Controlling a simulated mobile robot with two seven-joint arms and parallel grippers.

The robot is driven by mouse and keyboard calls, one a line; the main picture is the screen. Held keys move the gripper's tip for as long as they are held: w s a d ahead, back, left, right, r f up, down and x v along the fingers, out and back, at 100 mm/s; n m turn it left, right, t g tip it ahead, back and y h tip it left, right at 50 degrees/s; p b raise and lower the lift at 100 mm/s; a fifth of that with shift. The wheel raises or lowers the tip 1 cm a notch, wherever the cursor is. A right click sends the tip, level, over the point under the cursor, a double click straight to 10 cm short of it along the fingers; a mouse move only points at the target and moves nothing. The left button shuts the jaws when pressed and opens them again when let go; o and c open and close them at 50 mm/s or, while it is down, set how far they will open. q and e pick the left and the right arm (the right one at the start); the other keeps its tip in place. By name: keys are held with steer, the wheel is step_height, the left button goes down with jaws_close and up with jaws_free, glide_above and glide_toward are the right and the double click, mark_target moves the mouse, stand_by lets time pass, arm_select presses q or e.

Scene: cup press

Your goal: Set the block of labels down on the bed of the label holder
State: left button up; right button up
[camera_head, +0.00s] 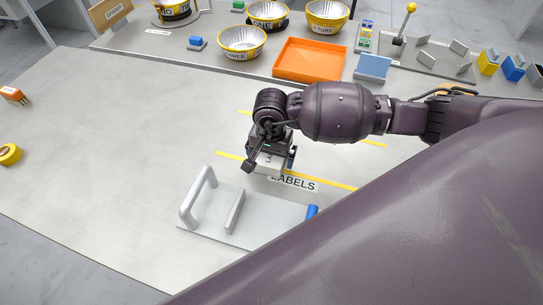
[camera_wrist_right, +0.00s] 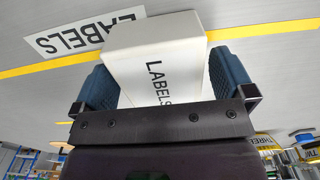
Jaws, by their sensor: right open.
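The block of labels (camera_head: 268,160) is white, with LABELS printed on it in black. It stands at the yellow line on the table, partly hidden under my right gripper (camera_head: 269,158). In the right wrist view the block (camera_wrist_right: 158,65) sits between the two blue finger pads of my right gripper (camera_wrist_right: 162,85). The label holder (camera_head: 210,226) is a grey plate with a light handle, an upright bar and a blue part, nearer the front of the table. Its visible bed is bare. My left gripper is not in view.
A LABELS sign (camera_head: 293,183) lies flat on the table between block and holder. An orange tray (camera_head: 310,60), metal bowls (camera_head: 242,43) and a blue-grey stand (camera_head: 373,67) are on the back bench. The table's left side is mostly free.

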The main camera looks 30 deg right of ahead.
steer(key=shift+f, duration=0.55)
steer(key=c, duration=1)
